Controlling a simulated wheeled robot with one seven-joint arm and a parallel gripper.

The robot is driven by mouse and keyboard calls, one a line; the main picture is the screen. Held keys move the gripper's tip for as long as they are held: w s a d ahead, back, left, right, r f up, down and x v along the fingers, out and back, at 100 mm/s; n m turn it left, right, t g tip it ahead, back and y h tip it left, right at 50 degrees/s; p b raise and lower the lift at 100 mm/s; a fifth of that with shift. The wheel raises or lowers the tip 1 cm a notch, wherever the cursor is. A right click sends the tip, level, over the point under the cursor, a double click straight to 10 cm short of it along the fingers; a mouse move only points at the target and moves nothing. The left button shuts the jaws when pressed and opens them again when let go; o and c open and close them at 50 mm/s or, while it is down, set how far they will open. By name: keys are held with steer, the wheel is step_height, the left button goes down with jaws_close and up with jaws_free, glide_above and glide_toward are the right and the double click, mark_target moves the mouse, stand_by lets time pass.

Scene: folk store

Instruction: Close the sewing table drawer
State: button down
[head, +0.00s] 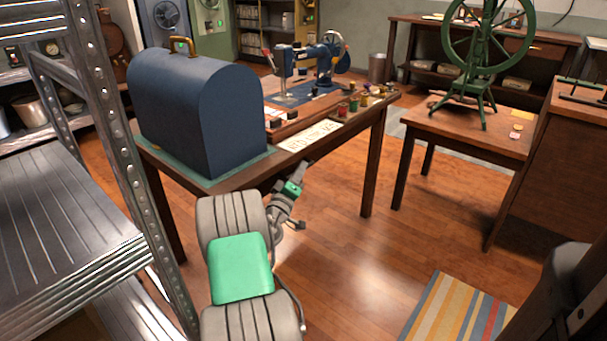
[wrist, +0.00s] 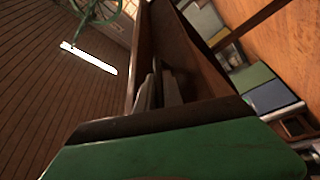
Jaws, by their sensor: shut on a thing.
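The wooden sewing table (head: 375,112) stands in the middle of the head view, its front side toward me. My gripper (head: 301,170) is at its front edge, below the white paper sheet. In the wrist view, my gripper (wrist: 157,88) has its fingers close together beside dark wood (wrist: 190,60) at the table front. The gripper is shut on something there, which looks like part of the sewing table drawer. The contact itself is hidden, and I cannot tell how far the drawer stands out.
On the table are a blue domed case (head: 200,110), a blue sewing machine (head: 305,65) and several thread spools (head: 355,103). A metal shelf (head: 70,215) stands close on the left. A spinning wheel (head: 485,60) stands on a right-hand table. A striped rug (head: 455,310) lies on open floor.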

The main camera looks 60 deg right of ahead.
steer(key=shift+w, duration=0.15)
steer(key=c, duration=1.8)
jaws_free()
steer(key=shift+w, duration=0.1)
steer(key=shift+o, duration=0.2)
steer(key=v, duration=0.7)
steer(key=shift+a, duration=0.35)
steer(key=shift+f, duration=0.15)
